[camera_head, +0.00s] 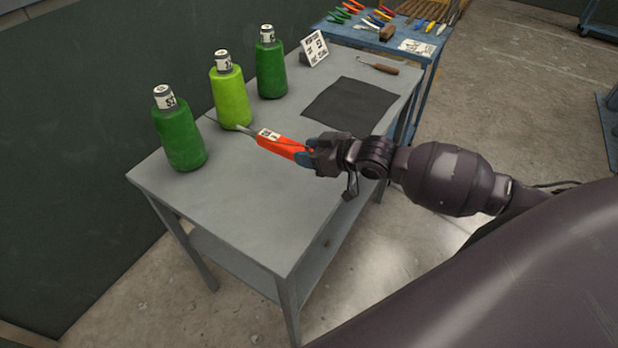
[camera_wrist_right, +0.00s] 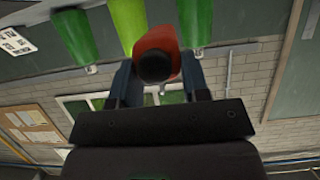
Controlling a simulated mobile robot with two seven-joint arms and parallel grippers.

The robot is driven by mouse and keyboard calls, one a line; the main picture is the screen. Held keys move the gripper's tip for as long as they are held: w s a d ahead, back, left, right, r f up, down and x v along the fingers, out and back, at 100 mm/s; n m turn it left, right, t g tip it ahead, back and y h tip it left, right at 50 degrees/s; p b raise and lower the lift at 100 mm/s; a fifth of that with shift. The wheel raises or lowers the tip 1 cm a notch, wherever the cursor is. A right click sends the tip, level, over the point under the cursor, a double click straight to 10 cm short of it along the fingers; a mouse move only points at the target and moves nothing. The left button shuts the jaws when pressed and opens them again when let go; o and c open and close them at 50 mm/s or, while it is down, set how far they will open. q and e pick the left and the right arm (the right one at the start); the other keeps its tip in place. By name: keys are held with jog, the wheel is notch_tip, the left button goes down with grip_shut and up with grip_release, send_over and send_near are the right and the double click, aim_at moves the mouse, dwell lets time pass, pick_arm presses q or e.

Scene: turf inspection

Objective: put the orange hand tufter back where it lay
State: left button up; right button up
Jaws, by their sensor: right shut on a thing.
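The orange hand tufter (camera_head: 284,146) has a thin grey metal shaft and a white label. My right gripper (camera_head: 308,152) is shut on its handle and holds it over the grey table (camera_head: 240,215), shaft pointing left to the light green bottle. The head view does not show clearly how high it is. In the right wrist view the tufter's orange handle with its dark end (camera_wrist_right: 155,62) sits between the fingers (camera_wrist_right: 158,85). A black mat (camera_head: 351,103) lies on the table's far right part, with nothing on it. My left gripper is not in view.
Two dark green bottles (camera_head: 179,135) (camera_head: 270,68) and a light green bottle (camera_head: 231,95) stand along the table's left side. A small sign (camera_head: 314,46) and a wooden-handled hook tool (camera_head: 380,66) are at the back. A blue table (camera_head: 372,38) beyond holds several tools. The table's front is clear.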

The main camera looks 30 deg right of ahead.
aim_at(309, 188)
notch_tip(309, 188, down, 9)
jog(key=shift+r, duration=0.1)
dwell(0.4)
jog(key=shift+b, duration=0.3)
jog(key=o, duration=1.2)
jog(key=shift+f, duration=0.2)
jog(key=v, duration=1.2)
jog(key=s+a+f+m+h, duration=0.2)
jog(key=s+f+h, duration=0.1)
jog(key=s+f, duration=0.3)
jog(key=s+a+f+m+h, duration=0.2)
jog(key=s+f+m+h, duration=0.1)
jog(key=s+f, duration=0.3)
jog(key=shift+h, duration=0.6)
jog(key=shift+f, duration=0.1)
